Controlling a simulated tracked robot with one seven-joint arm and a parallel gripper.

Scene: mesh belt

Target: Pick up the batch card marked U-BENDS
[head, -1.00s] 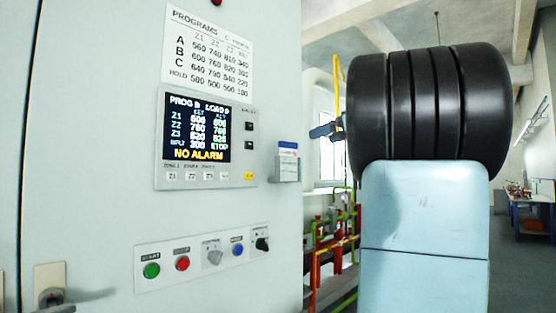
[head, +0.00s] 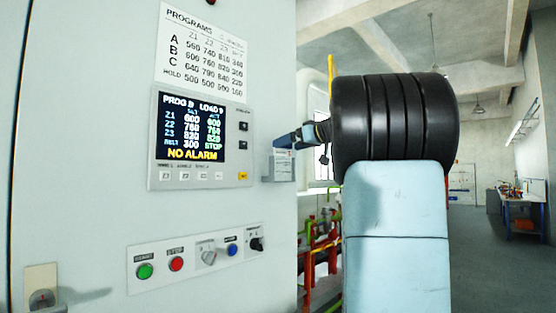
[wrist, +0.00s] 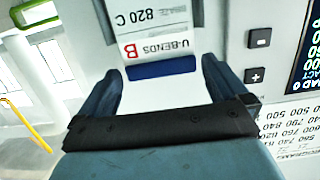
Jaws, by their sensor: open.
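The batch card (wrist: 160,48) is white with a blue band at one end. In the wrist view it appears upside down, with "U-BENDS", a red "B" and "820 C" readable. In the head view the card (head: 283,162) stands in a small grey holder (head: 269,168) on the cabinet's right edge, partly covered by my gripper. My gripper (wrist: 160,66) is open, with one finger on each side of the card's blue-banded end. Gaps show between both fingers and the card. Whether the fingers overlap the card in depth is hard to tell.
The pale cabinet front (head: 80,150) carries a display panel (head: 200,140), a program sheet (head: 205,55) and a row of buttons and knobs (head: 197,258) beside the holder. Coloured pipes (head: 320,245) stand behind. A blue workbench (head: 524,208) is far right.

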